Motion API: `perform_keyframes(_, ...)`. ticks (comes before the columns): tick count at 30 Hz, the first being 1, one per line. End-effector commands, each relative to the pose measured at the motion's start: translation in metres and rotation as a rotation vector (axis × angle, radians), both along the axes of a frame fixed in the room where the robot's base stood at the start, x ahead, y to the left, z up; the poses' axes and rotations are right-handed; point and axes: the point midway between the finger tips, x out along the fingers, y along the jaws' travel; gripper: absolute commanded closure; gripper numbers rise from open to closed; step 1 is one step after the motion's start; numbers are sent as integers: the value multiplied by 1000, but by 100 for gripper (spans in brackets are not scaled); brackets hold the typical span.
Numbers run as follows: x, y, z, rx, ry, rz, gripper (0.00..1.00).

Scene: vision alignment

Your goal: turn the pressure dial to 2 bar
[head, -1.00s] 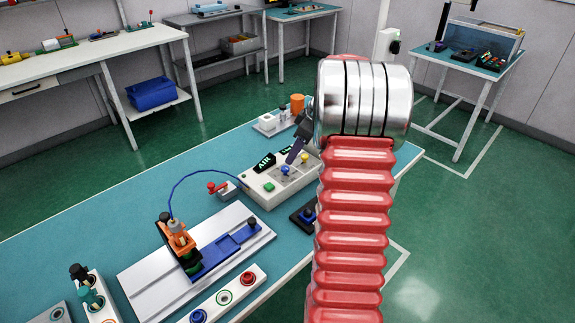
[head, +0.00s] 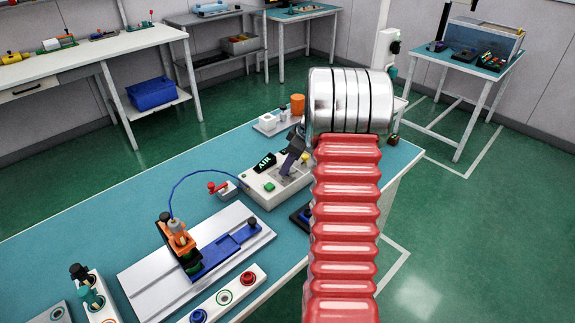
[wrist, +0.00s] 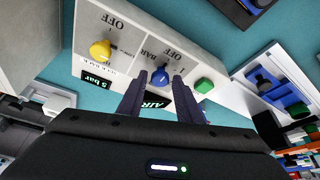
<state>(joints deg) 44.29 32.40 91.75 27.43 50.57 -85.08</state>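The control box (wrist: 132,52) shows close up in the wrist view, its lettering upside down. It carries a blue knob (wrist: 161,77), a yellow knob (wrist: 100,50) and a green button (wrist: 209,86). A small readout (wrist: 95,79) by the yellow knob seems to read 5 bar. The lettering BAR lies between the two knobs, so I cannot tell surely which is the pressure dial. My gripper (wrist: 161,75) is open, with its fingertips on either side of the blue knob. I cannot tell whether they touch it. In the head view my gripper (head: 293,151) hides the blue knob.
A white plate with a blue slide and orange clamp (head: 180,236) lies in front. Bare teal bench (head: 90,220) lies to the left.

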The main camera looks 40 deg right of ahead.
Motion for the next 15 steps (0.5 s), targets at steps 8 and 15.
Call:
perform_keyframes(8,0,0,0,0,0,0,88)
perform_keyframes(15,0,2,0,0,0,-1,99)
